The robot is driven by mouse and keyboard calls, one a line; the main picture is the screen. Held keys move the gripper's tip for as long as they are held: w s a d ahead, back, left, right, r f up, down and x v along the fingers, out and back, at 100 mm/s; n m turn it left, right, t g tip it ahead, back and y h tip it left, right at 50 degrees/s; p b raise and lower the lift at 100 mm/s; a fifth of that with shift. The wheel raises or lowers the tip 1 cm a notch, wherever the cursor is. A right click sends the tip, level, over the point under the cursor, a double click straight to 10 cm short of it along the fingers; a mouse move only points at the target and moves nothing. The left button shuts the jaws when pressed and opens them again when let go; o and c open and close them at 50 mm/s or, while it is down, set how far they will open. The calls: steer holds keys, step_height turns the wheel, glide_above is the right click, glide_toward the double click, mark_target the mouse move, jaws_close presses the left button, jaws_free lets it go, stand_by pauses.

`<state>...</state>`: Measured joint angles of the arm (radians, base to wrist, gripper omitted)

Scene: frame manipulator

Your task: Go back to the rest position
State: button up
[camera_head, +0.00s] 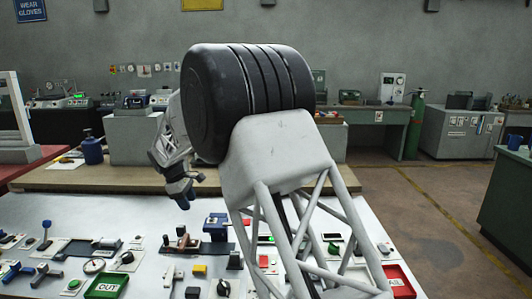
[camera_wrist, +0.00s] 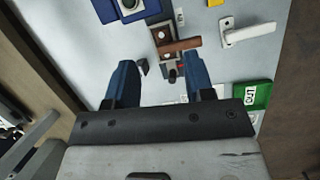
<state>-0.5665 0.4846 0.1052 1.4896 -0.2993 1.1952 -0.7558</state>
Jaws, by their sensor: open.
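My gripper (camera_head: 183,196) hangs at the end of my arm above the left-middle part of the white tabletop (camera_head: 130,209). In the wrist view my gripper (camera_wrist: 163,82) shows two blue fingers held wide apart, with nothing between them. Below and beyond the fingertips lies a fixture with a brown handle (camera_wrist: 178,46). A small dark block (camera_wrist: 142,67) shows near the left finger, on the table surface. The gripper appears to be clear of these things. My own arm covers much of the middle of the head view.
A green tray marked OUT (camera_head: 105,285) lies at the front left, and a red tray (camera_head: 399,281) at the front right. Levers, buttons and small blocks crowd the tabletop. A white lever handle (camera_wrist: 240,32) shows in the wrist view. A wooden bench (camera_head: 62,178) stands behind the table.

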steer(key=s+d+r+m+y, duration=0.1)
steer(key=s+d+r+m, duration=0.2)
steer(key=s+d+r, duration=0.55)
steer(key=s+d+r+m, duration=0.1)
steer(key=s+d+m, duration=0.35)
steer(key=d, duration=0.85)
steer(key=s+d+r+m+y, duration=0.1)
steer(key=s+d+r, duration=0.4)
steer(key=s+d, duration=0.45)
steer(key=s+d+f+m, duration=0.1)
steer(key=s+d+m, duration=0.1)
steer(key=s+d, duration=0.3)
steer(key=s+d+f+m+t+y, duration=0.1)
steer(key=s+d, duration=0.4)
steer(key=s, duration=0.9)
steer(key=s+d+f+m+t, duration=0.1)
steer(key=s+d+f+m, duration=0.2)
steer(key=s, duration=0.7)
steer(key=shift+s+d+m, duration=0.25)
steer(key=shift+d+m, duration=0.9)
steer(key=shift+d, duration=0.1)
